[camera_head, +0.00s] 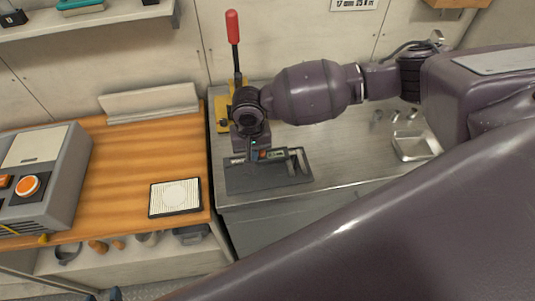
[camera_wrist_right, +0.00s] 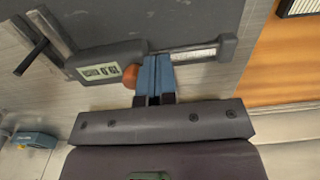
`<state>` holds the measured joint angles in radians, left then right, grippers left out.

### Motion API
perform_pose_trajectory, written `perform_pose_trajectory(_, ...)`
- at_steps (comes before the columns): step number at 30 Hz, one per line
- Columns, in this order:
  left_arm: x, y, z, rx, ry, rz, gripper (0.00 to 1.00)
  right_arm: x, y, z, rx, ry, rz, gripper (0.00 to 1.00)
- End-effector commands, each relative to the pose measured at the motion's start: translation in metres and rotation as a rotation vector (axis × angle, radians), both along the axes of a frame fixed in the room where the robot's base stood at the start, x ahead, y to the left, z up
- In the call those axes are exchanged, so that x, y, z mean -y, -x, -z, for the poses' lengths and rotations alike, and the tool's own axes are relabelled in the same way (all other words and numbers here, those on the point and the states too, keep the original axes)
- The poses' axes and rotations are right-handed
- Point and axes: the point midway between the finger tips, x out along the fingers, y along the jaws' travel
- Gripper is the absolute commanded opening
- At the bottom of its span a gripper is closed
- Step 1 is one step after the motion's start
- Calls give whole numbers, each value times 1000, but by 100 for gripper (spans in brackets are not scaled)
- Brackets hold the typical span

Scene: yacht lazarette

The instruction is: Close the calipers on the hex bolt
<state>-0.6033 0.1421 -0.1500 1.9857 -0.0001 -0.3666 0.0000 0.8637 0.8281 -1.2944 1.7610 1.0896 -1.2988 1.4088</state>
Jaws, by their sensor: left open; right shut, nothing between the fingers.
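The calipers (camera_head: 274,154) lie on a dark grey mat (camera_head: 240,181) on the metal bench, jaws to the right. In the right wrist view the calipers (camera_wrist_right: 108,63) show a lit display with upside-down digits, an orange thumb piece (camera_wrist_right: 130,76), and jaws at upper left. A dark rod (camera_wrist_right: 31,58), probably the hex bolt, lies at the jaws; its head and any contact are unclear. My right gripper (camera_wrist_right: 155,72) is shut and empty, its blue fingertips over the slide right beside the orange piece. Whether they touch it is unclear. My left gripper is not in view.
A red-handled lever press (camera_head: 233,40) stands behind my right gripper. A metal tray (camera_head: 414,147) and small metal parts are to the right. The wooden bench at left holds a grey box with an orange knob (camera_head: 28,185) and a striped pad (camera_head: 175,211).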

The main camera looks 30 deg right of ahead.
Motion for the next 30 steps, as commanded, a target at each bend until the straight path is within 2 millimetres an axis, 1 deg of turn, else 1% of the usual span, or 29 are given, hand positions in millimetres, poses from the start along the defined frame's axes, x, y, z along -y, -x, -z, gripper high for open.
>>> perform_pose_trajectory(25,0,0,-5,-2,0,0,48,10,3,0,1,0,1,0)
perform_pose_trajectory(30,0,0,-4,-1,0,0,48,10,3,0,1,0,1,0)
